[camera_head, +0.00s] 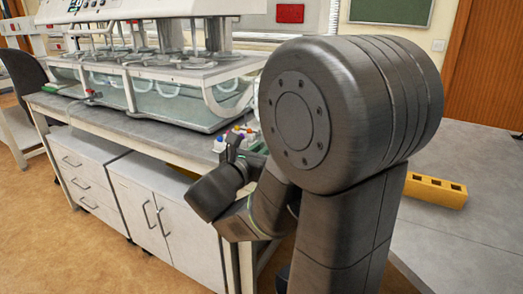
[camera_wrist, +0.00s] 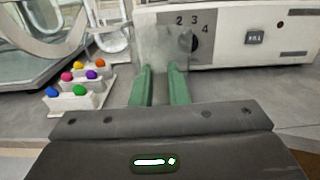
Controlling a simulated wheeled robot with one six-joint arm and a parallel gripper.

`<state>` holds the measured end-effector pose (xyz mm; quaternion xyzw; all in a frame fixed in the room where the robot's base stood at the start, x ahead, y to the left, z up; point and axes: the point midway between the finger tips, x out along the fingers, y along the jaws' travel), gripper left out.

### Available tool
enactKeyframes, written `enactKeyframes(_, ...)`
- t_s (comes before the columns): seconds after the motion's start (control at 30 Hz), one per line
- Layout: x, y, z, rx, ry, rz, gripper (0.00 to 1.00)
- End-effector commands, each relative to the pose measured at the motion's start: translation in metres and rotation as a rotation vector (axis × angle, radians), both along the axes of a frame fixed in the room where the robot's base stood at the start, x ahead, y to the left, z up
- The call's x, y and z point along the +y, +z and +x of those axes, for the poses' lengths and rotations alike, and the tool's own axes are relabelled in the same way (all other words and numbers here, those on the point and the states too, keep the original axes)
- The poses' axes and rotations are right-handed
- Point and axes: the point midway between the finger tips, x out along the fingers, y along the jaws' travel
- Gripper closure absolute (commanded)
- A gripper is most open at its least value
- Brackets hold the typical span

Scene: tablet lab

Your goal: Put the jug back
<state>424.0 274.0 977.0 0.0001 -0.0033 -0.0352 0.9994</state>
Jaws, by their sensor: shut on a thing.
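The jug (camera_wrist: 163,47) shows in the wrist view as a clear, see-through vessel at the far end of my fingers. It stands out only faintly against the panel behind it. My gripper (camera_wrist: 165,72) has two green fingers shut on it. I cannot tell whether the jug's base touches the bench. In the head view my gripper (camera_head: 235,148) is small beside the bench's right end, partly covered by my arm, and the jug cannot be made out there.
A small white rack (camera_wrist: 82,97) with several coloured caps stands left of my fingers. A white panel with a dial (camera_wrist: 235,35) stands behind the jug. A water bath (camera_head: 170,105) fills much of the bench. A yellow holed block (camera_head: 432,190) lies on the right-hand table.

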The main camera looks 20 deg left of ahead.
Motion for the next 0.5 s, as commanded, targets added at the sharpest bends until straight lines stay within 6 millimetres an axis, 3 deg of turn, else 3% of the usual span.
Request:
enactKeyframes(0.1, 0.0, -0.0044, 0.0, 0.0, 0.0, 0.0, 1.0)
enactKeyframes(0.13, 0.0, -0.0035, 0.0, 0.0, 0.0, 0.0, 0.82)
enactKeyframes(0.23, 0.0, -0.0029, 0.0, 0.0, 0.0, 0.0, 0.64)
enactKeyframes(0.5, 0.0, -0.0024, 0.0, 0.0, 0.0, 0.0, 0.64)
